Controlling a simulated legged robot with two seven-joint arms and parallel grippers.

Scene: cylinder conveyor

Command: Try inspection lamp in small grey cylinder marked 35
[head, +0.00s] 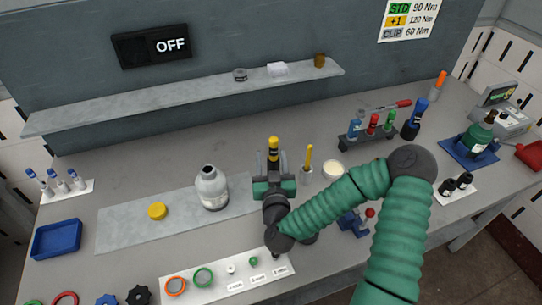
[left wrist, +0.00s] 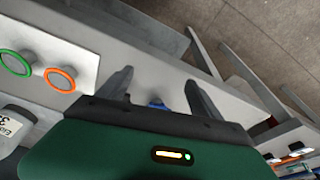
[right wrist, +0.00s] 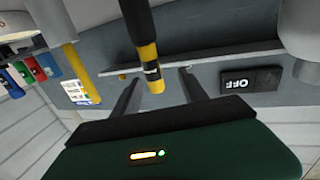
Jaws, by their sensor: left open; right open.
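A grey bottle-shaped cylinder (head: 212,190) stands upright on the grey mat, open at the top. The right wrist view shows this stick (right wrist: 148,65) between the open fingers; contact is unclear. My left gripper (left wrist: 155,80) is open and empty, outside the head view.
A yellow cap (head: 157,211) lies on the mat (head: 120,230). A yellow rod (head: 308,157) stands right of my right gripper. A white strip with rings (head: 203,277) lies in front, a blue tray (head: 57,239) at left. A shelf (head: 190,94) runs behind under an OFF display (head: 151,46).

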